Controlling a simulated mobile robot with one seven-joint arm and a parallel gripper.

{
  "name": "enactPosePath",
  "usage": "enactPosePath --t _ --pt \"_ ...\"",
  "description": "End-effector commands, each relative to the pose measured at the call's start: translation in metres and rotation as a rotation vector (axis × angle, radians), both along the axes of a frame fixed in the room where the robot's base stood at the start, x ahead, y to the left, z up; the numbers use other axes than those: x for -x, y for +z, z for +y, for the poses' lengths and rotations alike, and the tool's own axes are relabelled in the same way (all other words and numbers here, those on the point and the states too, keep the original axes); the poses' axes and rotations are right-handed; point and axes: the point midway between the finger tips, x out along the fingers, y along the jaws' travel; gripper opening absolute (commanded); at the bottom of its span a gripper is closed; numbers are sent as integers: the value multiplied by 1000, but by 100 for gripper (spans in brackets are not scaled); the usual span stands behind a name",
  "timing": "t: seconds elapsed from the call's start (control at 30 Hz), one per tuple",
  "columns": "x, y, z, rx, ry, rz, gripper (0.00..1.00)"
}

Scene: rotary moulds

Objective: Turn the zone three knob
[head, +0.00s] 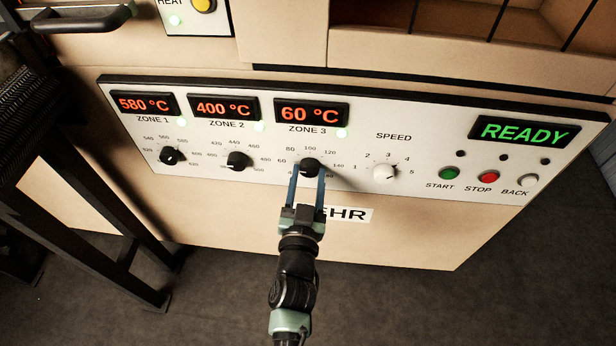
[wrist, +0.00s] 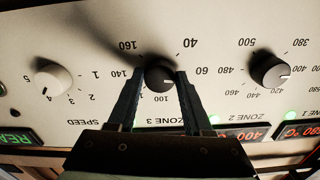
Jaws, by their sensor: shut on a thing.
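The zone three knob (head: 309,167) is a black round knob on the white control panel, under the ZONE 3 display (head: 312,113), which reads 60 °C. My gripper (head: 307,182) reaches it from below in the head view, with its two blue fingers on either side of the knob. In the wrist view the knob (wrist: 160,74) sits between the fingertips of my gripper (wrist: 158,82), which is shut on it. The wrist picture is upside down. Part of the dial scale is hidden by the fingers and the knob's pointer is hard to make out.
Black knobs for zone 1 (head: 169,155) and zone 2 (head: 237,160) lie to the left. A white speed knob (head: 384,172) and start (head: 449,173), stop (head: 488,177) and back (head: 528,180) buttons lie to the right. A black handle (head: 85,19) juts out at the top left.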

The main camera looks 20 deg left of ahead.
Motion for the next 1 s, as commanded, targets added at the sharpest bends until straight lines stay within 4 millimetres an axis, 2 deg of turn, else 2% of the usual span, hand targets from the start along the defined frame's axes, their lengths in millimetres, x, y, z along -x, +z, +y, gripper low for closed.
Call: enactPosePath --t 0.6,1.0 --pt "1 0 1 -471 1 135 0" --pt "1 1 2 -615 1 177 0"
